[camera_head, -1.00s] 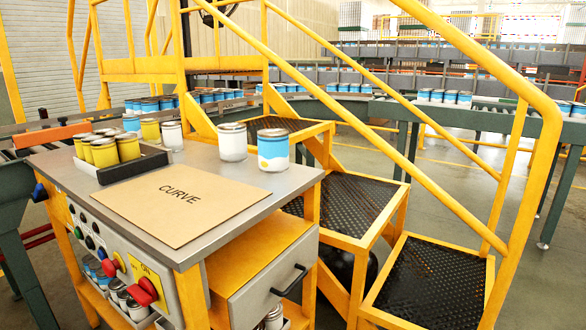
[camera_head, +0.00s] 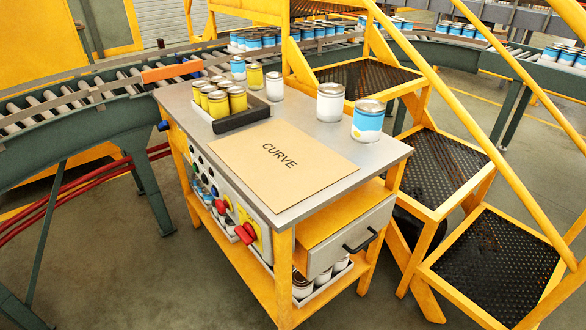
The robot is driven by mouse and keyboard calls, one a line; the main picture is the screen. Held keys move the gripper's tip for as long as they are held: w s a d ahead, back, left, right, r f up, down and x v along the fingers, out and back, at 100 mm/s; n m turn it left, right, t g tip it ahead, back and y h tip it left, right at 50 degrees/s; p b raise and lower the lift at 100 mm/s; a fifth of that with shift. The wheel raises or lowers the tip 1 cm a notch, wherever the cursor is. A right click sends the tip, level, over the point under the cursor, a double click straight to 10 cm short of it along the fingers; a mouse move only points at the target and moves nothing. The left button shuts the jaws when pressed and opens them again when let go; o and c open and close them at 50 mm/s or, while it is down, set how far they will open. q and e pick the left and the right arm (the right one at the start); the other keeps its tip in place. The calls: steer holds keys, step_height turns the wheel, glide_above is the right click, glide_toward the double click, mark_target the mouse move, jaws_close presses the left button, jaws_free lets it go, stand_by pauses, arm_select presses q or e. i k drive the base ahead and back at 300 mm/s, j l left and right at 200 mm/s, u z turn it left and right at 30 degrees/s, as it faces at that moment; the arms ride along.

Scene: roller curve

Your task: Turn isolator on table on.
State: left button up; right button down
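The table (camera_head: 300,201) stands in the middle of the view, with a grey top and a yellow frame. The isolator (camera_head: 246,234) is a red rotary handle on a yellow plate, at the near end of the table's left side panel. Its handle is seen at a steep angle, so I cannot tell its setting. A smaller red knob (camera_head: 227,203) and several other buttons sit farther along that panel. Neither of my grippers is in view.
A dark tray of yellow cans (camera_head: 223,104), loose cans (camera_head: 330,102) and a CURVE board (camera_head: 283,158) lie on the table. A roller conveyor (camera_head: 75,125) runs at left. Yellow steps (camera_head: 440,170) stand at right. The floor (camera_head: 130,270) at the front left is clear.

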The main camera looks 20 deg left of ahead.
mark_target(247, 233)
steer(key=z, duration=0.4)
steer(key=j+z, duration=0.15)
steer(key=z, duration=0.2)
steer(key=j+z, duration=0.1)
steer(key=z, duration=0.3)
steer(key=j+z, duration=0.25)
steer(key=j, duration=0.2)
steer(key=k+j+z, duration=0.1)
steer(key=j+z, duration=0.15)
steer(key=j, duration=0.15)
steer(key=k+j+z, duration=0.1)
steer(key=j+z, duration=0.2)
steer(key=k+j+z, duration=0.25)
steer(key=j, duration=0.25)
steer(key=i, duration=0.05)
